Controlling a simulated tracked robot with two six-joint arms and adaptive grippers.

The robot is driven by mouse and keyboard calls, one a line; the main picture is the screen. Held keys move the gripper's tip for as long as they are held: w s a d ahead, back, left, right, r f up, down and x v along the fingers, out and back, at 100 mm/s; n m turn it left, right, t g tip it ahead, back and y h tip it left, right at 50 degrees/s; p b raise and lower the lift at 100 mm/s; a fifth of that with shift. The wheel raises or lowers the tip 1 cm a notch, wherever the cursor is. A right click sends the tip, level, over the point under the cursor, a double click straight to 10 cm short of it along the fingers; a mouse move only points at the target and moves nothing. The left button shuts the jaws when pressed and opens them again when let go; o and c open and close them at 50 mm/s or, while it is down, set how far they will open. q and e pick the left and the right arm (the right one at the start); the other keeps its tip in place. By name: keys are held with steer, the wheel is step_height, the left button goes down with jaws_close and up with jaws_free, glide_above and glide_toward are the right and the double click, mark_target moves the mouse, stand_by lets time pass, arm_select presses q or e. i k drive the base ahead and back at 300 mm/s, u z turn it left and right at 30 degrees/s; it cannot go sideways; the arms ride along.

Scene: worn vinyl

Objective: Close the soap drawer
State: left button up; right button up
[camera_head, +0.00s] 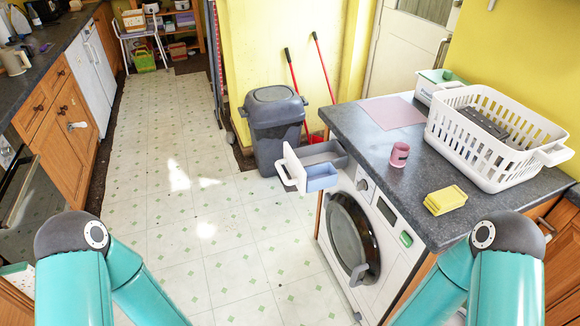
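The soap drawer (291,169) is pulled out of the top left of the white washing machine (383,238). It has a white front with a handle on its outer side, a grey tray and a blue compartment (321,178). The machine's round door (347,232) looks shut. My two teal arms come in at the lower left and lower right. Both grippers are outside the picture, so their distance from the drawer cannot be seen.
The grey worktop (440,190) above the machine holds a white basket (490,150), a pink cup (399,154) and a yellow sponge-like block (445,199). A grey bin (275,128) stands behind the drawer. The tiled floor (235,240) to the left is clear.

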mark_target(295, 161)
steer(key=i, duration=0.85)
steer(key=z, duration=0.1)
steer(key=k, duration=1.25)
steer(key=u, duration=0.25)
steer(key=i, duration=1.7)
steer(key=z, duration=0.6)
